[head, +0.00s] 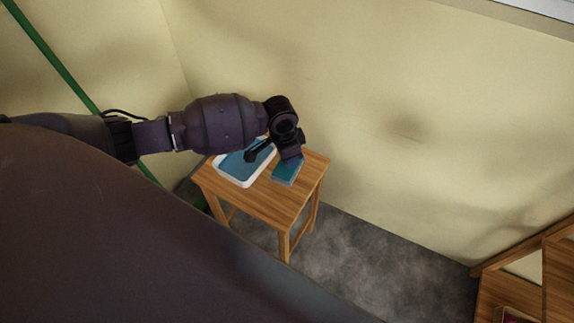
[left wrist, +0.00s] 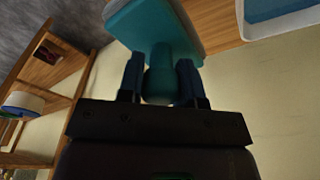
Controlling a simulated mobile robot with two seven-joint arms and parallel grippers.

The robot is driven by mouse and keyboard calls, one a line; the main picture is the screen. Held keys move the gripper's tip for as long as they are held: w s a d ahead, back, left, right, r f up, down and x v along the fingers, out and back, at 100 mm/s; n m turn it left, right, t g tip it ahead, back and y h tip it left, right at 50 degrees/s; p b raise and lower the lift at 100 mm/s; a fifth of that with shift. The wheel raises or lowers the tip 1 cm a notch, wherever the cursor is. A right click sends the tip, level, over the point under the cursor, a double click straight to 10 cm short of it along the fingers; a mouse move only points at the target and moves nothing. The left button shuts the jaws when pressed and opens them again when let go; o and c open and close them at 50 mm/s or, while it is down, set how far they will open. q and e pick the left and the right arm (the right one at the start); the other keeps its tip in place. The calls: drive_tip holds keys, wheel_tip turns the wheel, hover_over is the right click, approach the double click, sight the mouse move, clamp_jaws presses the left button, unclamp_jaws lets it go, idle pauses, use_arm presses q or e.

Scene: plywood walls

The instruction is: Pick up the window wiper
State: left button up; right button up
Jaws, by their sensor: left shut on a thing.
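The teal window wiper (head: 286,172) is at the right part of the small wooden table (head: 272,204), beside the tray. In the left wrist view the wiper (left wrist: 153,22) shows its flat, wide head at the top, with its rounded handle running down between my fingers. My left gripper (head: 289,156) is above the wiper and hides its handle in the head view. In the left wrist view the gripper (left wrist: 160,78) has a finger on each side of the handle and is shut on it. I cannot tell whether the wiper touches the tabletop. My right gripper is not in view.
A white-rimmed tray with a blue inside (head: 236,181) lies on the table left of the wiper. A green pole (head: 62,68) leans at the left. Plain walls stand behind the table. A wooden shelf (head: 505,292) is at the lower right, with free grey floor (head: 380,262) between.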

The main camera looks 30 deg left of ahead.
use_arm(q)
wheel_tip(320, 180, up, 13)
drive_tip(key=p, duration=0.2)
drive_tip(key=shift+f, duration=0.15)
